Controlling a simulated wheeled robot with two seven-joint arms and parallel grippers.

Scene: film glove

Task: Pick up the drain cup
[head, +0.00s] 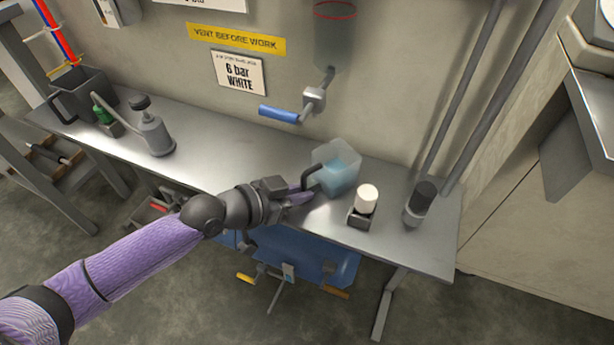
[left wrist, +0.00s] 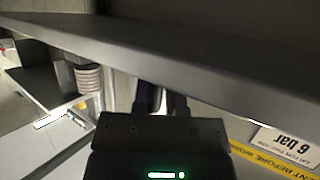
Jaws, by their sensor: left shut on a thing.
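The drain cup (head: 343,178) is a translucent, pale cup with a dark handle at its left and something bluish inside. My left gripper (head: 306,191) reaches in from the left and is shut on the cup's handle. In the left wrist view, my left gripper (left wrist: 161,98) shows its dark fingers partly, and the cup cannot be made out. My right gripper is not in view.
A crank with a blue grip (head: 279,114) hangs from a wall filter bowl (head: 333,40) above the cup. A white cylinder (head: 367,198) in a dark holder and a grey, dark-topped cylinder (head: 420,203) stand right of it. An oil can (head: 155,134) stands left. The middle bench is clear.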

